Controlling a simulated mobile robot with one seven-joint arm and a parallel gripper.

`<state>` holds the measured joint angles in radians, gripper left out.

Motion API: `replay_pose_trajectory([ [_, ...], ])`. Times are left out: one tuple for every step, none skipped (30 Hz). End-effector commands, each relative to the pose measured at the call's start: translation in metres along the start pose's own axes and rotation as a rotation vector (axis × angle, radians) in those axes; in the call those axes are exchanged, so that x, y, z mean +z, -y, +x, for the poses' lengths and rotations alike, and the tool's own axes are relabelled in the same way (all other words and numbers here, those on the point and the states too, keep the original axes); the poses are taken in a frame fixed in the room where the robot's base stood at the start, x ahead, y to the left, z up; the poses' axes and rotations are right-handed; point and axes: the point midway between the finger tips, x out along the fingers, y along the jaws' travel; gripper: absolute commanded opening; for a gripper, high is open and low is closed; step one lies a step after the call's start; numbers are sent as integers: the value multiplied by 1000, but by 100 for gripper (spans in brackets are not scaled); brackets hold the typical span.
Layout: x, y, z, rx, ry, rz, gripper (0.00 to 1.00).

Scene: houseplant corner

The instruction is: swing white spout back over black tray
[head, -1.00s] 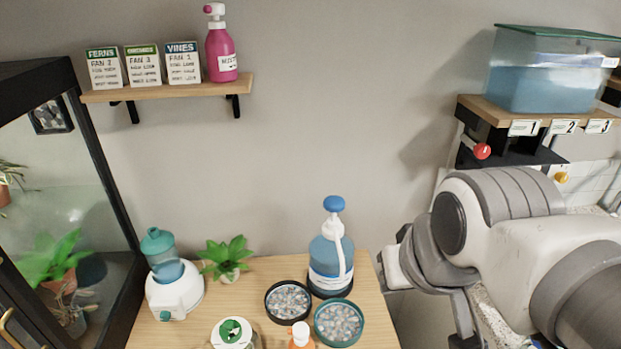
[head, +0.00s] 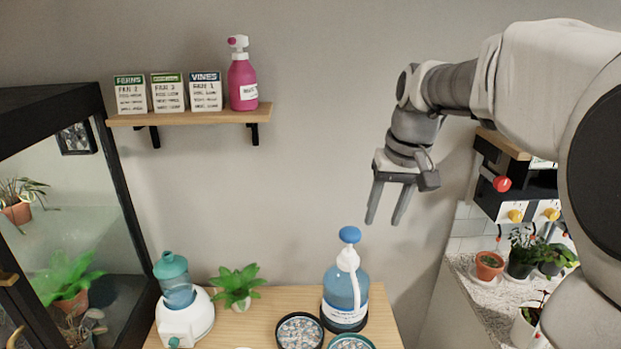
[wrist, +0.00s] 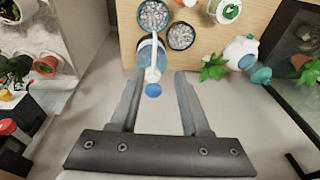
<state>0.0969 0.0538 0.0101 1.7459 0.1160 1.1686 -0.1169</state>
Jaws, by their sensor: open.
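A blue pump bottle (head: 345,297) stands upright at the back right of the wooden table. It has a blue knob (head: 350,235) and a white spout (head: 349,262) that points towards the front, on the side of the trays. The black tray (head: 280,328) of pebbles is front left of the bottle, and the green-rimmed tray (head: 358,338) is in front of it. My gripper (head: 384,218) is open and empty, pointing down, above and right of the knob.
A leafy plant (head: 237,285) and a white device with a teal bottle (head: 176,280) stand to the left on the table. A wall shelf (head: 190,117) holds cards and a pink spray bottle (head: 242,80). A counter with potted plants (head: 490,265) is at right.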

Motion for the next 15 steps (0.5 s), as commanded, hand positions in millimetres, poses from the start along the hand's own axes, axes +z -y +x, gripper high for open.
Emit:
replay_pose_trajectory([
  [-14,-4,12,-9,25,4,47],
  [-22,-6,17,-14,36,4,47],
  [-32,-8,25,-22,53,4,47],
  [-40,-10,31,-29,64,5,47],
  [-47,-12,37,-35,76,6,47],
  [-56,-15,46,-44,91,8,47],
  [-63,-17,53,-49,102,9,47],
  [-69,-19,59,-56,113,9,47],
  [-76,-22,68,-64,126,9,47],
  [-81,-24,74,-70,135,9,47],
  [-85,-25,80,-76,144,10,47],
  [-90,-28,87,-82,154,10,47],
  [-94,-29,92,-86,160,11,47],
  [-96,-30,96,-90,165,11,47],
  [-99,-32,101,-94,172,11,47],
])
